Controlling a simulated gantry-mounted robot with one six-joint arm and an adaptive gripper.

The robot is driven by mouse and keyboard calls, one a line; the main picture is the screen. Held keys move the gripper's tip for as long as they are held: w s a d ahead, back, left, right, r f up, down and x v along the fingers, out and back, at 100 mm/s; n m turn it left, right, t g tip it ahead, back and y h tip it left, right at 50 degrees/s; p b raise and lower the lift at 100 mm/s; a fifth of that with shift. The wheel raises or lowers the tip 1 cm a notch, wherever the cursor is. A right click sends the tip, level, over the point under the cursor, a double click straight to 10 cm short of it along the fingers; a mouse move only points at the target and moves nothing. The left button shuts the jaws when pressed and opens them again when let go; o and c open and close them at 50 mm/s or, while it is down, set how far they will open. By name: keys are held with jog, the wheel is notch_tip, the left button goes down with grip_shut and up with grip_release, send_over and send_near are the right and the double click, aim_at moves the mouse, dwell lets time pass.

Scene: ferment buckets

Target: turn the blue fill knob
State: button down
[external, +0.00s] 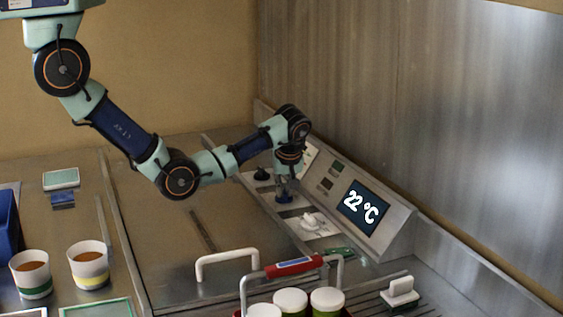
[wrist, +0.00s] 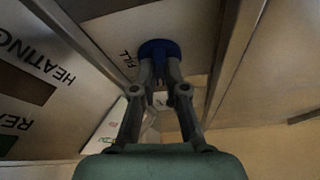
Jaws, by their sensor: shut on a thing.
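The blue fill knob (wrist: 158,47) sits on a pale panel plate beside the printed word FILL in the wrist view. My gripper (wrist: 160,68) is shut on the knob, with its two fingers at the knob's sides. In the external view my gripper (external: 284,192) points down at the control panel, and the blue knob (external: 284,198) shows only in part below it. The knob's exact turn angle cannot be told.
A black knob (external: 262,174) and a white knob (external: 310,220) flank the gripper on the panel. The display (external: 363,207) reads 22 °C. A caddy with a red handle grip (external: 293,266) holds white-lidded jars. Two cups (external: 88,264) stand at left. The middle counter is mostly clear.

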aim_at(284, 190)
jog(key=shift+d+n+y+b, duration=0.1)
jog(key=shift+n+y+b, duration=0.25)
jog(key=shift+n, duration=0.75)
jog(key=c, duration=1.2)
grip_release()
jog(key=shift+w, duration=0.1)
jog(key=v, duration=0.3)
jog(key=shift+r, duration=0.1)
jog(key=s+d, duration=0.2)
jog(key=s, duration=0.1)
jog(key=s+d, duration=0.1)
jog(key=s, duration=0.3)
jog(key=s+d, duration=0.2)
jog(key=s, duration=0.1)
jog(key=shift+s+d, duration=0.3)
jog(key=shift+s, duration=0.05)
